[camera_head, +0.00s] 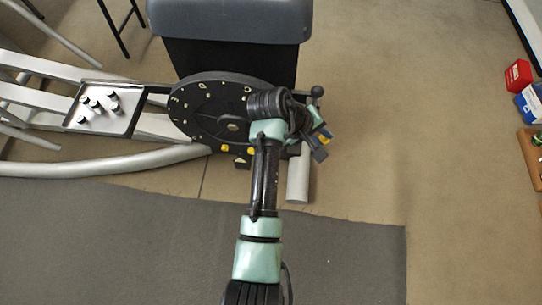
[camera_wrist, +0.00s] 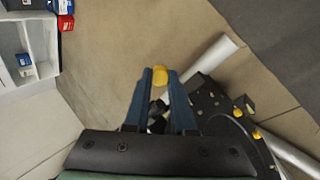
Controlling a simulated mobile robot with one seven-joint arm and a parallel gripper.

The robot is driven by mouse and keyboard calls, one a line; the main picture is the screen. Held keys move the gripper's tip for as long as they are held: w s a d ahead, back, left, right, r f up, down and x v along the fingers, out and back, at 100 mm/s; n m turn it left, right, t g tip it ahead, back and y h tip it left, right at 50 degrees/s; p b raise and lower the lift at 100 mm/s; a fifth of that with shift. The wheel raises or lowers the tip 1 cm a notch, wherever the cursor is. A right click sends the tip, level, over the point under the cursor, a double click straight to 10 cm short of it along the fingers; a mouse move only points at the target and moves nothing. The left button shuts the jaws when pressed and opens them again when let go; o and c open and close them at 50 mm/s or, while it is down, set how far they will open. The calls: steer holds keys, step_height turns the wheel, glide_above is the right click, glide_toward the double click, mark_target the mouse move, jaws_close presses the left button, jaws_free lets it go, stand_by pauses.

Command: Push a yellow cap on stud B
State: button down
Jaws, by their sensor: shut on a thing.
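My gripper (camera_wrist: 160,88) is shut on a yellow cap (camera_wrist: 159,74), which sits between the two blue fingertips. In the head view my gripper (camera_head: 321,137) is at the right of the black round disc (camera_head: 205,112), with a bit of yellow at its tips. The disc bears letters and small pale marks, but I cannot make out a B or tell which stud is stud B. Two other yellow caps, one (camera_head: 224,148) and another (camera_head: 252,150), show at the disc's lower edge. In the wrist view they show beside the dark housing (camera_wrist: 215,105). The held cap appears apart from the machine.
A tray (camera_head: 122,120) with several black-and-white pieces lies on the machine's rails at left. A grey tube (camera_head: 298,178) sticks out below the disc. Red (camera_head: 518,74) and blue (camera_head: 530,103) boxes are far right.

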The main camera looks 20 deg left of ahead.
steer(key=s+a+f+n+t+y+b, duration=0.25)
steer(key=a+n+t+y+b, duration=0.3)
steer(key=b, duration=0.35)
steer(key=s+a+f+n+t+y+b, duration=0.2)
steer(key=a+f+n+t+y+b, duration=0.15)
steer(key=a+n+t+b, duration=0.35)
steer(key=shift+m+y, duration=0.25)
steer(key=shift+y, duration=0.15)
steer(key=shift+w+a+r+b, duration=0.1)
steer(key=shift+w+r+b, duration=0.1)
steer(key=shift+w+b, duration=0.9)
steer(key=shift+w+a+r+b, duration=0.15)
steer(key=shift+w+b, duration=0.35)
steer(key=shift+w, duration=1.2)
steer(key=shift+d+p, duration=0.15)
steer(key=shift+p, duration=0.15)
steer(key=shift+w, duration=0.55)
steer(key=c, duration=0.7)
jaws_free()
steer(key=shift+s, duration=0.1)
